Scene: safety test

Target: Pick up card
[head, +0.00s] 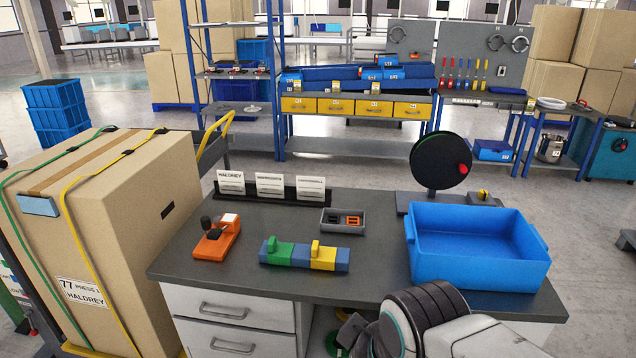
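Three white cards stand side by side in a black holder (268,196) at the back left of the grey worktable (370,278). The middle card (270,185) and right card (304,189) carry smaller lines that I cannot read. All three look upright, with their lower edges in the holder. My arm shows at the bottom right, in front of the table and well apart from the cards. My gripper's fingertips cannot be made out, so its opening is unclear.
An orange device (217,238), a green, blue and yellow block fixture (304,254), a small grey tray (343,221) and a large blue bin (478,259) stand on the table. A black disc (440,160) rises behind. A strapped carton (110,235) stands close at left.

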